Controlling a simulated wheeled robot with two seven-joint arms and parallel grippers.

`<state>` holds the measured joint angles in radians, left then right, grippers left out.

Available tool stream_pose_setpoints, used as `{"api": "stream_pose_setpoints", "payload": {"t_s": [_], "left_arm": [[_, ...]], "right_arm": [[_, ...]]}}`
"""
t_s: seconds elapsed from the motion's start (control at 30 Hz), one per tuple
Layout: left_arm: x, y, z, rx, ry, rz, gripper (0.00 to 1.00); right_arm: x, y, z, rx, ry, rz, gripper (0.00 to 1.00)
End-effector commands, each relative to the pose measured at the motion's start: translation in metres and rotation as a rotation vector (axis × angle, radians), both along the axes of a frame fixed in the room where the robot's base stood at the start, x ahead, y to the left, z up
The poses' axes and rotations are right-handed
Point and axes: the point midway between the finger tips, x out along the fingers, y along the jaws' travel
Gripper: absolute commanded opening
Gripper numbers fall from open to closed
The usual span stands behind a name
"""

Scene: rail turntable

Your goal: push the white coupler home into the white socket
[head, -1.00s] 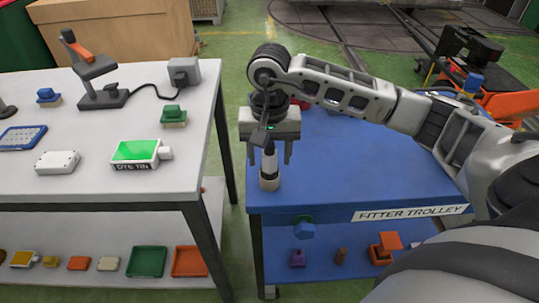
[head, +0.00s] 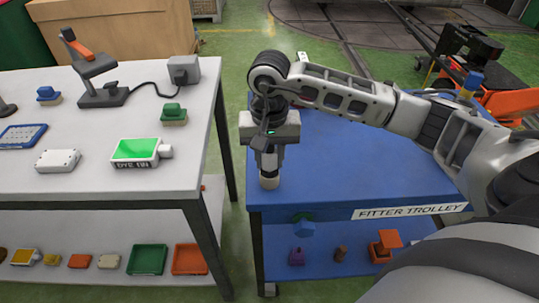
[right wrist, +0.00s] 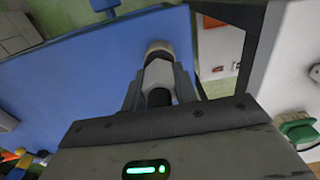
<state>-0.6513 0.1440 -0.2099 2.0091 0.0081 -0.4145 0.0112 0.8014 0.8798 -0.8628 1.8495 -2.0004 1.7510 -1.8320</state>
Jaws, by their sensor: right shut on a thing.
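The white coupler (head: 268,160) stands upright at the near left corner of the blue trolley top. My right gripper (head: 268,163) points down and is shut on the coupler from above. The white socket (head: 269,182) is the short pale cylinder directly below it, with a dark band between the two. In the right wrist view, the coupler (right wrist: 159,74) is between the fingertips (right wrist: 160,72), in line with the pale socket (right wrist: 160,46). The fingers partly hide the coupler, and I cannot tell how deep it sits. My left gripper is not in view.
The blue trolley top (head: 330,170) is mostly clear to the right. A white bench (head: 100,195) stands left across a narrow gap, with a dye tin (head: 135,152), a green-topped brush (head: 174,114) and a white box (head: 58,160) on it.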

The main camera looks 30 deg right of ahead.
Motion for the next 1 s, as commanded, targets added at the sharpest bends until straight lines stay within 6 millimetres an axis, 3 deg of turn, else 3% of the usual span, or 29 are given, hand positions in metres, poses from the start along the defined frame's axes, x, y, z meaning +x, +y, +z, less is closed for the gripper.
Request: {"api": "stream_pose_setpoints", "payload": {"t_s": [1.0], "left_arm": [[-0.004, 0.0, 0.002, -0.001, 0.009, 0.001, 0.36]], "right_arm": [[0.0, 0.0, 0.013, -0.001, -0.001, 0.0, 0.02]]}}
